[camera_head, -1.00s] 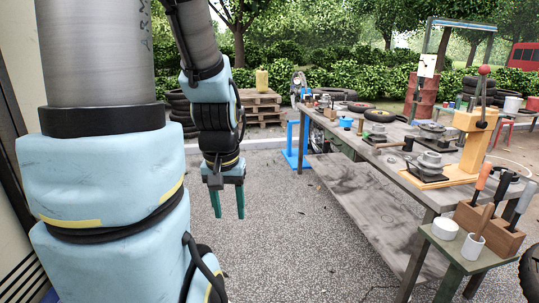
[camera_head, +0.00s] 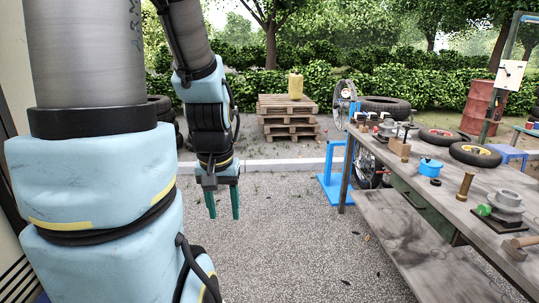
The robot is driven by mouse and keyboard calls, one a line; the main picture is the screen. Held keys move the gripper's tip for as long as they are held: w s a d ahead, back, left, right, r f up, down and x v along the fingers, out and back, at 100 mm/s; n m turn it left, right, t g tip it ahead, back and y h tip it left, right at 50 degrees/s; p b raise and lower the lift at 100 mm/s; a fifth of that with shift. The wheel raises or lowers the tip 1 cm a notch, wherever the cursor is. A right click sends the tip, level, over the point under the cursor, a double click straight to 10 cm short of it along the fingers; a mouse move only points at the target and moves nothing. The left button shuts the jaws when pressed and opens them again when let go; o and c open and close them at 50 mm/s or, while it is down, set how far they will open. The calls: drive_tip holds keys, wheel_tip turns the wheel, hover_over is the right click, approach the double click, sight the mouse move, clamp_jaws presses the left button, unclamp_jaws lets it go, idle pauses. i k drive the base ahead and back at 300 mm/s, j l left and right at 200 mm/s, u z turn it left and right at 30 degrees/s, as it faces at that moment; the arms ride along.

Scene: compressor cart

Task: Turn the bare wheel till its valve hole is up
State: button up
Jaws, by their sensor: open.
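A bare wheel (camera_head: 342,98), a pale metal rim with no tyre, stands upright at the far left end of the workbench, seen nearly edge-on. Its valve hole is too small to make out. A blue stand (camera_head: 334,180) is on the ground below and in front of it; I cannot tell whether it bears the wheel. My gripper (camera_head: 223,204) hangs pointing down, its two green fingers apart and empty. It is over the gravel, left of the stand and well apart from the wheel.
The workbench (camera_head: 412,218) fills the right side, with tyred wheels (camera_head: 475,154), a blue pot (camera_head: 430,168) and metal parts on top. Stacked pallets (camera_head: 288,118) with a yellow can (camera_head: 296,84) stand behind a low kerb. The gravel between my arm and the bench is clear.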

sight(337, 106)
drive_tip(key=i, duration=2)
drive_tip(key=i+j+z, duration=0.2)
drive_tip(key=i, duration=1.7)
drive_tip(key=i+l+u, duration=0.15)
drive_tip(key=i, duration=0.35)
drive_tip(key=i+l+u, duration=0.2)
drive_tip(key=i+l, duration=0.15)
drive_tip(key=i, duration=0.1)
